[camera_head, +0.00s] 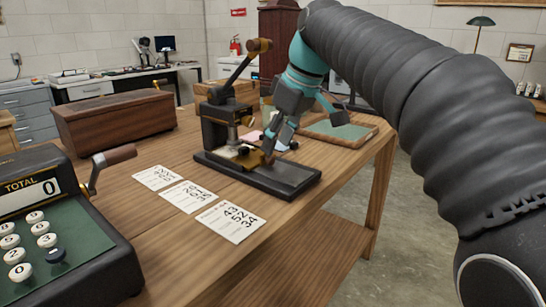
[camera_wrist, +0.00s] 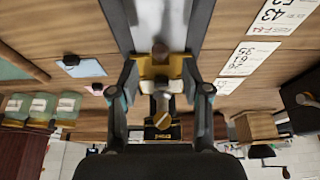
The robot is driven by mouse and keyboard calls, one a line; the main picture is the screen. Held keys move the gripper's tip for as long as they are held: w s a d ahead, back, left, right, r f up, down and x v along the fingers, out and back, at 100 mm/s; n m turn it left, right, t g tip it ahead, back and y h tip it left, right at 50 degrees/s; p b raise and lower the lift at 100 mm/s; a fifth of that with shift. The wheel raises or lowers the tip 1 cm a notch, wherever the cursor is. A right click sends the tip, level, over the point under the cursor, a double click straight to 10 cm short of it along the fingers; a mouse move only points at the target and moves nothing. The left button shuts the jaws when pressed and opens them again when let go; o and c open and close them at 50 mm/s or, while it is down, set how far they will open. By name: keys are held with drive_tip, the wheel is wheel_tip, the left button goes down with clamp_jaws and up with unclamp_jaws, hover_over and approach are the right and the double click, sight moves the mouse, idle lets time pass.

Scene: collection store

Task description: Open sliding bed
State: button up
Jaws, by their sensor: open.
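A black press (camera_head: 215,130) with a raised wooden-handled lever stands on the wooden table. Its long dark base (camera_head: 290,177) points toward the right front, and a brass-coloured bed part (camera_head: 251,160) sits near the column. My gripper (camera_head: 270,147) reaches down over this part. In the wrist view my gripper (camera_wrist: 163,92) is open, with one finger on each side of the brass part (camera_wrist: 162,68) and a small brown knob (camera_wrist: 160,50). I cannot tell whether the fingers touch it. The grey track (camera_wrist: 160,20) extends beyond, and my gripper partly hides the bed.
Several number cards (camera_head: 190,196) lie in front of the press. A cash register (camera_head: 55,235) with a crank stands at the front left. A wooden box (camera_head: 115,120) is behind it, and a green-topped tray (camera_head: 340,131) lies to the right of the press.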

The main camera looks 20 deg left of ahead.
sight(271, 157)
drive_tip(key=shift+x, duration=2)
clamp_jaws()
